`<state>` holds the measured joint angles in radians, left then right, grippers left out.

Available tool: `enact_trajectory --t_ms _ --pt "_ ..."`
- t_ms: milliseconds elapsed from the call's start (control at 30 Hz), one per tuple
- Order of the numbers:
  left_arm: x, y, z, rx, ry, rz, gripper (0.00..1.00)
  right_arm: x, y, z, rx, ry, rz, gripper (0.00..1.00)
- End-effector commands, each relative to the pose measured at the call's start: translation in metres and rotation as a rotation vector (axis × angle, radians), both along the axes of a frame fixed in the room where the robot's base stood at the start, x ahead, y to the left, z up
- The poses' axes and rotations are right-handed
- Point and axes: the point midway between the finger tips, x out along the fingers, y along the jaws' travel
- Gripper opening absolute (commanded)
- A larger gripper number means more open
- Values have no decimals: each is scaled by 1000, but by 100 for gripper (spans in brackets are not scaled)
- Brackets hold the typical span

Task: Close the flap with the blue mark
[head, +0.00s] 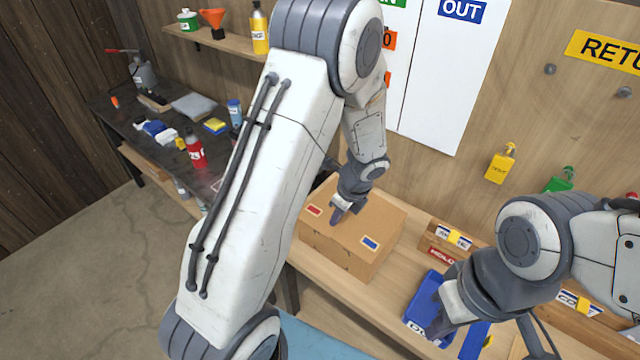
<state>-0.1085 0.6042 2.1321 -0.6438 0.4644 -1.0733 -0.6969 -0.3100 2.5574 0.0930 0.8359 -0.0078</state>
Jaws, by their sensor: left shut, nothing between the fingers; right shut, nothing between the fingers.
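A cardboard box (330,252) stands on the wooden bench near the middle of the head view. Its top looks flat, with a red mark (314,210) on the left part and a blue mark (370,242) on the right part. The flap with the blue mark (385,222) appears to lie down level with the top. My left gripper (337,216) is shut and empty, pointing down at the box top between the two marks; I cannot tell whether it touches. My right gripper (436,330) is shut and empty, right of the box over a blue tray.
The blue tray (416,312) lies on the bench right of the box. A small wooden bin (432,236) with labels stands behind it. A dark side table (150,140) with bottles and tools is at the left. Yellow and green padlocks hang on the back wall.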

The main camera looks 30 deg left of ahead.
Motion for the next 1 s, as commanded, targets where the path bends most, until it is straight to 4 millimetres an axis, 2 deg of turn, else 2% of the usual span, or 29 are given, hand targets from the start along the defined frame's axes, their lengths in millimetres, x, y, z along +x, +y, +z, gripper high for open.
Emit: enact_trajectory --t_ms 33,200,467,567,733,833,933,1000 --pt "3 10 8 -2 -8 8 0 -1 -1 -5 -2 2 0 0" --pt "8 34 35 -1 -7 7 0 -1 -1 -10 -2 2 -1 0" --pt "11 51 57 -3 -3 3 0 -1 -1 -14 -2 3 -2 0" --pt "12 38 59 -26 -2 7 0 -1 -1 -32 -1 2 -4 0" --pt "6 -9 70 -129 17 8 0 -1 -1 -64 -2 3 -9 0" --pt "1 -27 77 -174 31 1 0 -1 -1 -69 -2 3 -11 0" --pt "-1 -30 75 -187 39 2 0 -1 -1 -65 -2 3 -11 0" --pt "-1 -29 67 -185 43 2 0 -1 -1 -62 -2 3 -11 0"
